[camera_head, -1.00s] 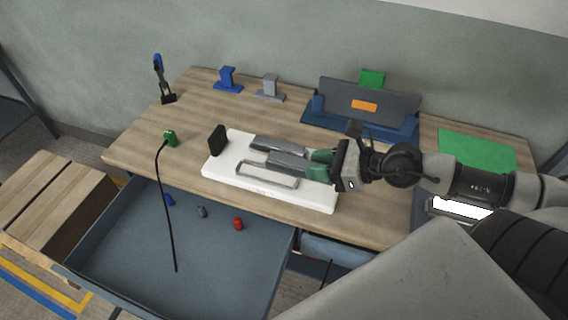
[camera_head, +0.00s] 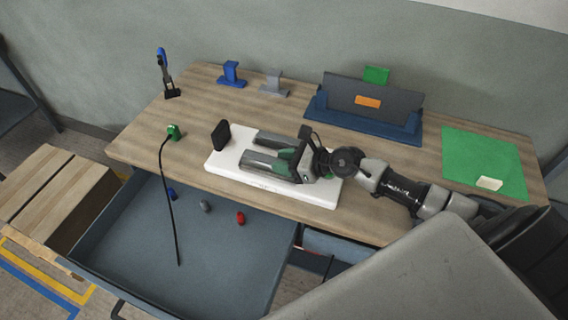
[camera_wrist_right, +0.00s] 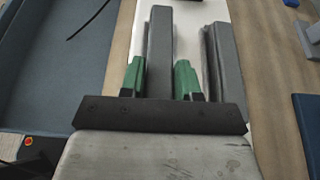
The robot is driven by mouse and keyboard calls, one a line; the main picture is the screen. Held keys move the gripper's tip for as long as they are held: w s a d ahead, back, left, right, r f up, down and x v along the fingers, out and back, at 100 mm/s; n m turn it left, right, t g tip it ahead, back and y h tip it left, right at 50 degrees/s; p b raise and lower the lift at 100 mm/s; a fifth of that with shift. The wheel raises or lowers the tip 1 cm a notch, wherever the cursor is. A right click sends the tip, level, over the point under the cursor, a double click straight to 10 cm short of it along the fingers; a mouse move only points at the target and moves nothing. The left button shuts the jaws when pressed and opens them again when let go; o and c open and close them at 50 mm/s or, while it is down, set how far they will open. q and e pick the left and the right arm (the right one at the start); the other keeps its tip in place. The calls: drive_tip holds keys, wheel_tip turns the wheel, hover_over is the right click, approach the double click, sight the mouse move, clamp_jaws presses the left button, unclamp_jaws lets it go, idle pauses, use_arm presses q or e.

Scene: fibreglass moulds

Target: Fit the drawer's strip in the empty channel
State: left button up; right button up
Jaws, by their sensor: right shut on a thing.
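A white board (camera_head: 222,167) lies on the wooden table, with a grey bar (camera_head: 277,138) along its far side. My right gripper (camera_head: 288,161), with green fingers, is over the board. In the right wrist view the gripper (camera_wrist_right: 159,82) is shut on a grey strip (camera_wrist_right: 158,40), which lies parallel to the other grey bar (camera_wrist_right: 226,60). In the head view the strip (camera_head: 262,163) covers the spot of the near channel, whose outline is hidden. I cannot tell whether the strip is seated or just above. My left gripper is not in view.
The open drawer (camera_head: 150,250) holds small blue, grey and red pieces. A black cable (camera_head: 166,200) hangs into it from a green clip (camera_head: 174,132). A black block (camera_head: 221,135) stands by the board. A blue stand (camera_head: 360,127) is behind; a green sheet (camera_head: 480,155) lies right.

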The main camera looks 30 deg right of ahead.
drive_tip(key=shift+f, duration=0.5)
drive_tip(key=shift+w, duration=0.1)
drive_tip(key=shift+f, duration=0.15)
drive_tip(key=o, duration=1)
drive_tip(key=shift+c, duration=0.2)
drive_tip(key=shift+r, duration=0.25)
drive_tip(key=b+v, duration=0.1)
drive_tip(key=v, duration=0.2)
drive_tip(key=b+v, duration=0.1)
drive_tip(key=v, duration=0.2)
drive_tip(key=b+v, duration=0.1)
drive_tip(key=v, duration=0.3)
drive_tip(key=shift+f, duration=0.35)
drive_tip(key=shift+v, duration=1.15)
drive_tip(key=shift+a+r, duration=0.1)
